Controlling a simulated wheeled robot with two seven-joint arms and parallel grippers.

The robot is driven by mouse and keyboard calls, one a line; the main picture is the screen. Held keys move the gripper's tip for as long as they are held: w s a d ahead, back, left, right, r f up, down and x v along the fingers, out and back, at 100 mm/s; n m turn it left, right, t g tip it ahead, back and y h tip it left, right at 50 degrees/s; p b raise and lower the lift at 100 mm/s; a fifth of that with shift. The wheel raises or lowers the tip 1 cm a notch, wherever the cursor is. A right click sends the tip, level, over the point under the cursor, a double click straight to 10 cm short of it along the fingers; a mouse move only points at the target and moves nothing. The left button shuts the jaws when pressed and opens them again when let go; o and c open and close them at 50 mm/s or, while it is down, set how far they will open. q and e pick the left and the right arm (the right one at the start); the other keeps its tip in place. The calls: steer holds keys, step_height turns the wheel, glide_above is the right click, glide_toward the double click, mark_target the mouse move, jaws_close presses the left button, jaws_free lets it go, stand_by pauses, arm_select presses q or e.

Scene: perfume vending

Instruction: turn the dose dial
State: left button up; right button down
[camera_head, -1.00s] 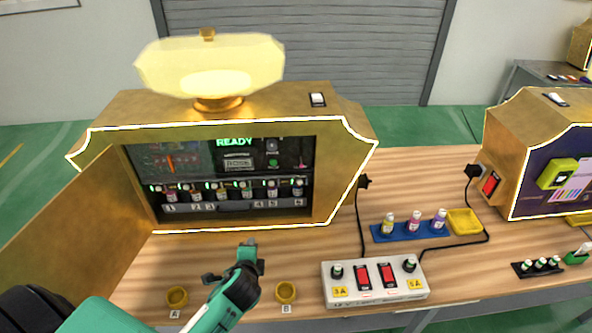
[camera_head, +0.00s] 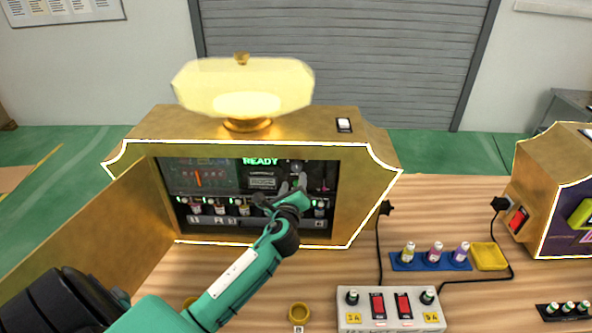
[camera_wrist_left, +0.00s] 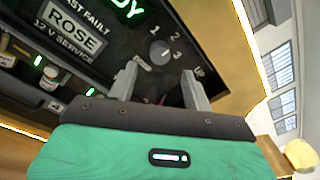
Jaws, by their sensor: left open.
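The dose dial (camera_wrist_left: 160,51) is a small grey round knob on the machine's dark inner panel, with numbers around it. It sits just beyond and between my left fingertips in the left wrist view. In the head view the dial (camera_head: 297,167) shows small above my left gripper (camera_head: 291,187). My left gripper (camera_wrist_left: 160,78) is open and empty, its two grey fingers pointing at the panel on either side of the dial. I cannot tell the exact gap to the panel. My right gripper is not in view.
The gold machine (camera_head: 370,185) has its door (camera_head: 105,235) open at the left. A row of bottles (camera_head: 220,208) stands below the panel, partly hidden by my arm. A power strip (camera_head: 390,318) and a blue bottle tray (camera_head: 430,266) lie on the table to the right.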

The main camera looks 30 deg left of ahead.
mark_target(297, 170)
arm_select(q)
steer(key=shift+p+x, duration=0.45)
steer(key=shift+x, duration=2.25)
steer(key=shift+f, duration=0.1)
steer(key=c, duration=1)
